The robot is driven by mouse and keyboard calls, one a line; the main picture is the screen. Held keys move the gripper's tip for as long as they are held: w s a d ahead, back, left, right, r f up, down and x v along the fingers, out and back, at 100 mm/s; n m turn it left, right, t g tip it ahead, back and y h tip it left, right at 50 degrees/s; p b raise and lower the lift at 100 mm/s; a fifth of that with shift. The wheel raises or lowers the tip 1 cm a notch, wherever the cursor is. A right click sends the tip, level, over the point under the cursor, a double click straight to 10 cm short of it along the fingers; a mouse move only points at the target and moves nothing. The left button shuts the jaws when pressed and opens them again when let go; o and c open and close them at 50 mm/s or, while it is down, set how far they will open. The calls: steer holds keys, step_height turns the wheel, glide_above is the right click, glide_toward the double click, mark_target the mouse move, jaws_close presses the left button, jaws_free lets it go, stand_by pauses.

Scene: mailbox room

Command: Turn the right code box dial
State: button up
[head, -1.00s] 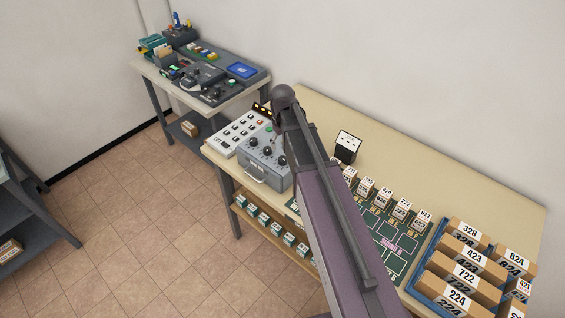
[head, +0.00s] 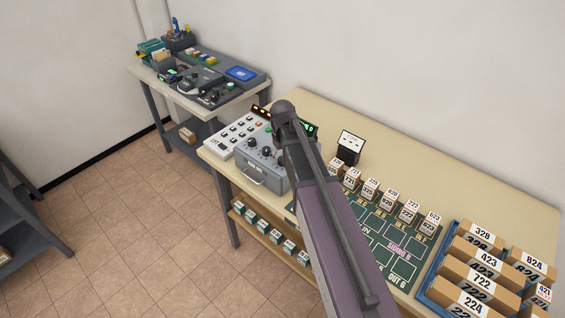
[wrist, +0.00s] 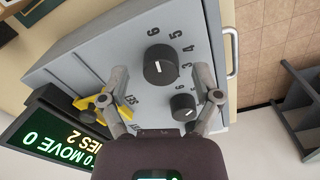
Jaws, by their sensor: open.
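The grey code box (head: 262,172), with black dials on top and a handle in front, stands at the left end of the long table. In the head view my arm covers part of it and my gripper is hidden. In the wrist view my gripper (wrist: 162,74) is open over the box top (wrist: 130,45). A numbered black dial (wrist: 159,64) shows between its spread fingers. A second dial (wrist: 183,107) lies closer to the gripper body, by the right-hand finger. I cannot tell whether the fingers touch either dial, or which is the right one.
A yellow part (wrist: 95,104) is beside the left-hand finger, and a lit display (wrist: 48,138) stands behind the box. A white button panel (head: 235,133) adjoins the box. Numbered parcels (head: 475,265) in a blue tray and a green board (head: 385,250) lie to the right.

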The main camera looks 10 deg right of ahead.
steer(key=shift+f, duration=0.35)
jaws_close()
